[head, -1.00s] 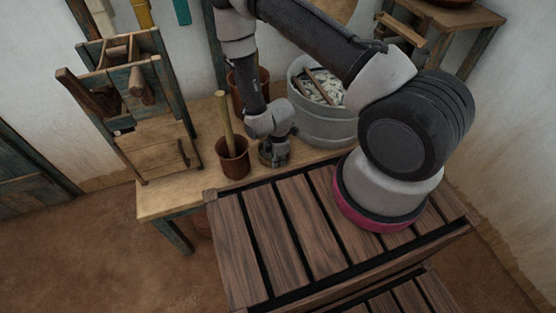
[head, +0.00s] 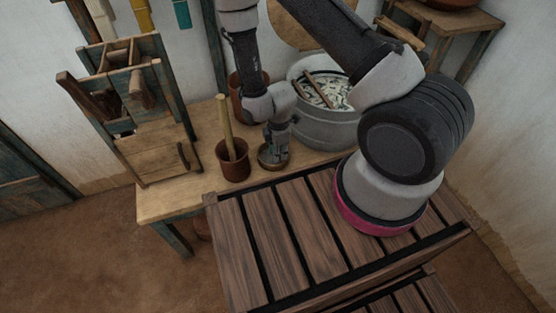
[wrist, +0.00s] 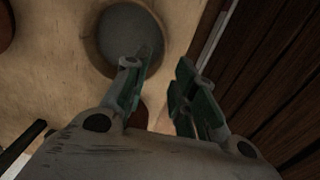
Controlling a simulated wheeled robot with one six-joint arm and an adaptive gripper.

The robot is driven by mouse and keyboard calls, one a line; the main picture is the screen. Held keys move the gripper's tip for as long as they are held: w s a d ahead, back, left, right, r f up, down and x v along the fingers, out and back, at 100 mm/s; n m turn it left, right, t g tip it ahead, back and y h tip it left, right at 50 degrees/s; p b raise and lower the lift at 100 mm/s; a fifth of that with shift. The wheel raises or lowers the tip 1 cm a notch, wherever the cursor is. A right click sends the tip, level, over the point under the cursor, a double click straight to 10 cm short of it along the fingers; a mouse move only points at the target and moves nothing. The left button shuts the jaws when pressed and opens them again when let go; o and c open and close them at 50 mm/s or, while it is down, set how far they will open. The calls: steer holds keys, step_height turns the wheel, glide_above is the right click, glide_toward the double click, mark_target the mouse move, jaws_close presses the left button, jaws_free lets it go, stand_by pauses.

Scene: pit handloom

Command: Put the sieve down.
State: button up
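The sieve (head: 273,157) is a small round thing with a brown rim, resting on the pale wooden table beside the brown pot. In the wrist view the sieve (wrist: 126,38) shows its grey, round inside and tan rim at the top. My gripper (head: 276,140) is just above the sieve in the head view and hides part of it. In the wrist view my gripper (wrist: 165,58) has its green fingers apart with nothing held between them. The left finger overlaps the sieve's rim in the picture; whether they touch I cannot tell.
The table (head: 165,203) also holds a brown pot (head: 233,165) with a stick, left of the sieve. A grey metal tub (head: 325,128) with pale contents stands to the right, and another brown pot (head: 236,90) behind. A wooden frame (head: 150,125) stands at the left.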

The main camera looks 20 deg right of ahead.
steer(key=w+d+r+m+t, duration=0.1)
steer(key=d+r+m, duration=0.25)
steer(key=r, duration=1.15)
steer(key=w+d+r+m+t, duration=0.15)
steer(key=r+m, duration=0.25)
steer(key=r, duration=1.1)
steer(key=s+d+r+m, duration=0.5)
steer(key=s+r, duration=0.4)
steer(key=r, duration=0.1)
steer(key=s+d+r+m+t, duration=0.1)
steer(key=s+d+r+m, duration=0.3)
steer(key=s+r, duration=0.5)
steer(key=shift+s+d+r+m, duration=0.3)
steer(key=shift+d+r+m, duration=0.1)
steer(key=shift+r+m, duration=0.4)
